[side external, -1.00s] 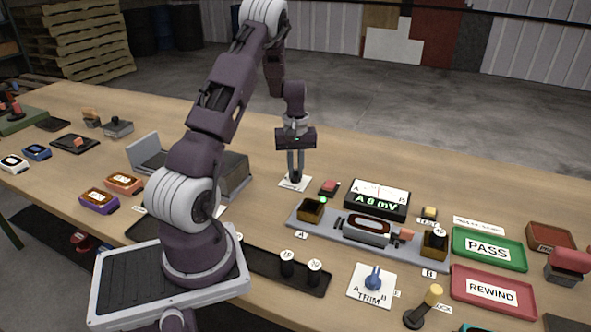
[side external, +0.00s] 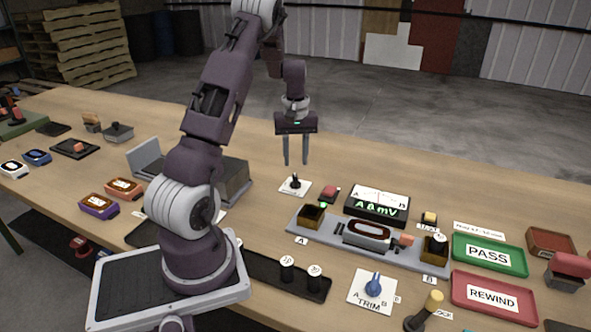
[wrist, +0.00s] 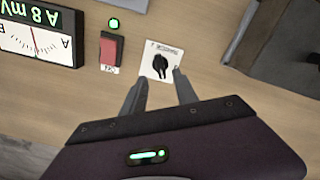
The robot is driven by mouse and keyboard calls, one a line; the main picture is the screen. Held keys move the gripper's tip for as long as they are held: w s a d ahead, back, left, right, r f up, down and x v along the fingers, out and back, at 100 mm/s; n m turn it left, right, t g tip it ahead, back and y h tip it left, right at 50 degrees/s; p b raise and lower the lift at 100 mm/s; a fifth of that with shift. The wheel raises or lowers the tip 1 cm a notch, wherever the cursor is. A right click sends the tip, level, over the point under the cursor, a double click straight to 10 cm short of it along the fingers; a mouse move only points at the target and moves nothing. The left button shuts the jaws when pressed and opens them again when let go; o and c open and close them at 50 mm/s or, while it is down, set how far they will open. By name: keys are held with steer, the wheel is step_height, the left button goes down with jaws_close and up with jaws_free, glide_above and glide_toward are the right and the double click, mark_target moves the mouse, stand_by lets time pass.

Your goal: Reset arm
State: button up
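My gripper (side external: 295,150) hangs in the air with its fingers pointing down, above a white card with a black knob (side external: 295,185). The two fingers are apart with nothing between them. In the wrist view the gripper (wrist: 158,83) shows its fingertips spread, with the black knob (wrist: 160,66) on its card beyond them. The card's lettering is too small to read.
A red rocker switch (side external: 329,193) and a meter reading A 8 mV (side external: 378,201) stand to the right. A grey fixture (side external: 330,229) holds a detector (side external: 367,234). The blue TRIM knob (side external: 374,285), green PASS tray (side external: 489,268) and red REWIND tray (side external: 492,309) lie nearer.

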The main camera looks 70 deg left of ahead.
steer(key=shift+r, duration=0.45)
steer(key=w+d+r+m+t, duration=0.2)
steer(key=d+r+m, duration=0.2)
steer(key=d+r, duration=0.9)
steer(key=s+d+r+m+t, duration=0.1)
steer(key=s+d+r+m, duration=0.2)
steer(key=d, duration=0.4)
steer(key=s+d+r+m+t, duration=0.1)
steer(key=s+d+r+m, duration=0.15)
steer(key=d, duration=0.45)
steer(key=s+d+m+t, duration=0.1)
steer(key=s+d+m, duration=0.4)
steer(key=s, duration=0.6)
steer(key=d, duration=0.2)
steer(key=shift+s+d+f+t, duration=0.3)
steer(key=shift+d+f, duration=0.05)
steer(key=shift+d, duration=0.05)
